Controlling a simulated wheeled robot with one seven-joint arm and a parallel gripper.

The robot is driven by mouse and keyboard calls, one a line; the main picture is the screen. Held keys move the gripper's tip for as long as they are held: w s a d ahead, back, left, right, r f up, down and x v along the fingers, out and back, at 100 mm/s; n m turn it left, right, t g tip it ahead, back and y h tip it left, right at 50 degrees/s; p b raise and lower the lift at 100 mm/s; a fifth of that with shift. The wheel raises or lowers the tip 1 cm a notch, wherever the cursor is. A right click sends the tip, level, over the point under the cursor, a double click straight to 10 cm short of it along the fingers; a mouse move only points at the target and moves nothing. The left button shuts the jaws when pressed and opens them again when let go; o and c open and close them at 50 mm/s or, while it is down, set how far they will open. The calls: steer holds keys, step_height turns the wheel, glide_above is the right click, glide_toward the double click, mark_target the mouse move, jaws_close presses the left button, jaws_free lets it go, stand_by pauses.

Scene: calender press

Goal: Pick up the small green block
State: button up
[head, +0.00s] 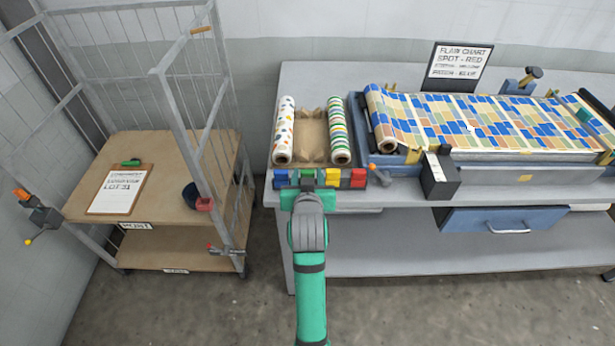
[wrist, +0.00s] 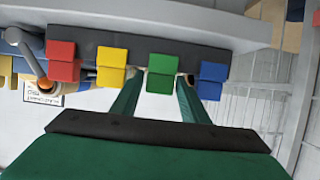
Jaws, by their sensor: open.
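The small green block (head: 307,173) sits in a row of coloured blocks along the front of the bench's left end. It also shows in the wrist view (wrist: 162,73), between a yellow and a blue block. My gripper (head: 307,188) is at the row, in front of the green block and partly covering it. In the wrist view, my gripper's two green fingers (wrist: 160,84) are apart, one on each side of the green block. I cannot tell whether either finger touches it.
Neighbouring blocks are close: blue (head: 281,178), yellow (head: 332,177) and red (head: 358,178). They stand along a dark strip (wrist: 140,45). Patterned rolls (head: 285,130) lie behind the row. A wire cart (head: 170,195) stands to the left, with open floor between it and the bench.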

steer(key=shift+w+f, duration=0.15)
steer(key=shift+w, duration=0.25)
steer(key=c, duration=0.8)
